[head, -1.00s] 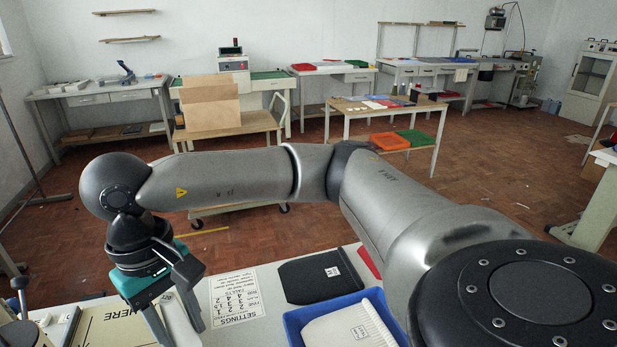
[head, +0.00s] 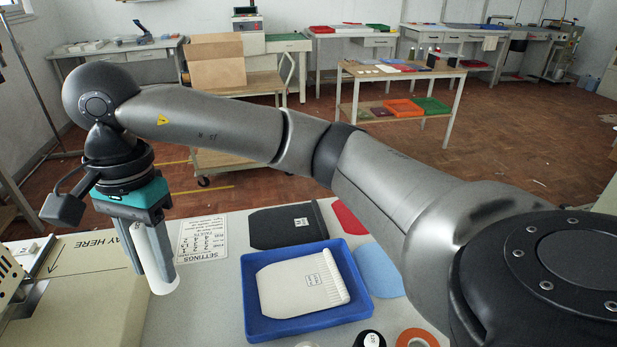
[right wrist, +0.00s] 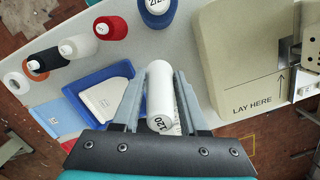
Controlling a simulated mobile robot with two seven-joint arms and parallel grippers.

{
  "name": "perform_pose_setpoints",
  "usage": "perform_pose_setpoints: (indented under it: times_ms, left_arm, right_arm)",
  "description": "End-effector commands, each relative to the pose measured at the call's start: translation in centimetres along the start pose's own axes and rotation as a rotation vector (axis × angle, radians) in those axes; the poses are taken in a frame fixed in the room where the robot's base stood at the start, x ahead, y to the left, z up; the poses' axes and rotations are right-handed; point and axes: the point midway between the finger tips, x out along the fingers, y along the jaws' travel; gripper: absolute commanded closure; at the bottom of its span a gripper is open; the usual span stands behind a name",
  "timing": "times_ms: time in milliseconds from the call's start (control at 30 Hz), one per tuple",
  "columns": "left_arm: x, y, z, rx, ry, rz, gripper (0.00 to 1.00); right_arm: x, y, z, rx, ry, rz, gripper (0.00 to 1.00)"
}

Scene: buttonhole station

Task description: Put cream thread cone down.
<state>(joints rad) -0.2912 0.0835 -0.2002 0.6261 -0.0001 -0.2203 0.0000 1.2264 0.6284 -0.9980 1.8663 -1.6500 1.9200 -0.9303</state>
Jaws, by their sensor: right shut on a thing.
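My right gripper (head: 158,262) is shut on an off-white thread cone, taken as the cream thread cone (head: 163,284), which hangs below the teal gripper body. In the right wrist view the cream cone (right wrist: 159,88) stands between the two grey fingers (right wrist: 158,98), with a "120" label on its near end. It is over the pale table (head: 215,290), close beside the beige machine bed (head: 95,290). I cannot tell whether its lower end touches the table. My left gripper is not in view.
A blue tray (head: 252,322) holds a white piece (head: 300,283). In the right wrist view, red (right wrist: 111,28), black (right wrist: 43,64), pale (right wrist: 77,46) and navy (right wrist: 157,12) cones stand on the table. A settings sheet (head: 203,238) lies near the cone; bare table lies left of the tray.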

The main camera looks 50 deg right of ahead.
Motion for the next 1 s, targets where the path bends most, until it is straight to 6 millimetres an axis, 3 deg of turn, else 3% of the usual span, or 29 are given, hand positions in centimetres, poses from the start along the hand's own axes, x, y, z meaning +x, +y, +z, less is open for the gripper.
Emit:
perform_pose_setpoints:
  times_ms: [367,800,1000]
  left_arm:
    - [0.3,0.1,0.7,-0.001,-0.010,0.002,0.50]
    - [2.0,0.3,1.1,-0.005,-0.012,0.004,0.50]
    - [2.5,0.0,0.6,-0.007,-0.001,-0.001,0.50]
  right_arm:
    - [0.8,-0.3,0.0,0.063,-0.006,-0.002,1.00]
    - [11.9,-0.1,-1.2,0.061,-0.007,0.001,1.00]
    - [15.2,-0.2,-1.6,0.061,-0.006,-0.002,1.00]
